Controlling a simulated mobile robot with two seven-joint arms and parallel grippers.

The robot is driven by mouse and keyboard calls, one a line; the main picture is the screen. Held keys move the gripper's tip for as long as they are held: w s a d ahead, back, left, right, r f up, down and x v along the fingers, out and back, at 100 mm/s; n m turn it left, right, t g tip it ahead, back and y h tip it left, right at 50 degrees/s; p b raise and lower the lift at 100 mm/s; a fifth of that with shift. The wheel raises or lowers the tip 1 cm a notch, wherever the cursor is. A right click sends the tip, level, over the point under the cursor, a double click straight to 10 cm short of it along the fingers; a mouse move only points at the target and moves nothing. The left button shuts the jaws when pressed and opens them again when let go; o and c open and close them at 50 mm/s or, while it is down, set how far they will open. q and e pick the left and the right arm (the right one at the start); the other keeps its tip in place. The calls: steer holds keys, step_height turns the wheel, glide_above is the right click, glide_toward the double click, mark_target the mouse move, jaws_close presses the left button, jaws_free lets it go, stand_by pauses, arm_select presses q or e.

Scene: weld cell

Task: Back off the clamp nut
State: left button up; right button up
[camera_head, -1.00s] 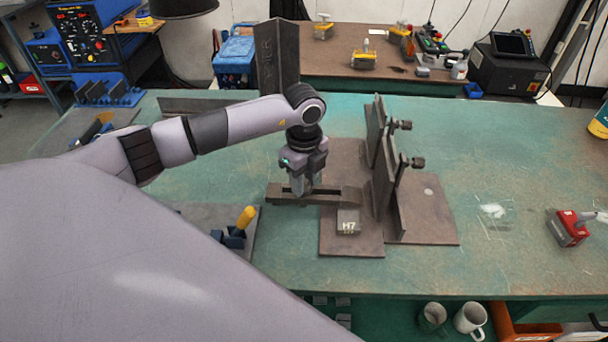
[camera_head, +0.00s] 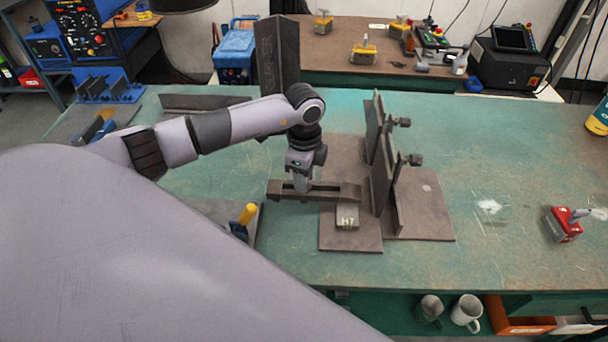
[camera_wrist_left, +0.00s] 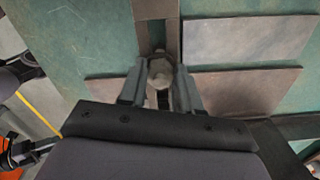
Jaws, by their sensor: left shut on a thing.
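In the head view my left gripper (camera_head: 301,187) points down onto the clamp bar (camera_head: 338,192), hiding the nut. The bar lies level, its right end over a block marked H7 (camera_head: 347,217). My right gripper is in neither view.
Upright dark plates (camera_head: 384,170) with side bolts stand just right of the bar on flat brown plates (camera_head: 350,242). A yellow-handled tool (camera_head: 248,214) lies left. A red device (camera_head: 562,224) sits far right. The green bench (camera_head: 490,150) between is mostly clear.

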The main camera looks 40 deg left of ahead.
arm_select(q)
steer(key=shift+r, duration=0.1)
steer(key=o, duration=1.1)
steer(key=shift+c, duration=0.2)
step_height(320, 180, up, 7)
steer(key=shift+r+b, duration=0.1)
steer(key=shift+b, duration=0.35)
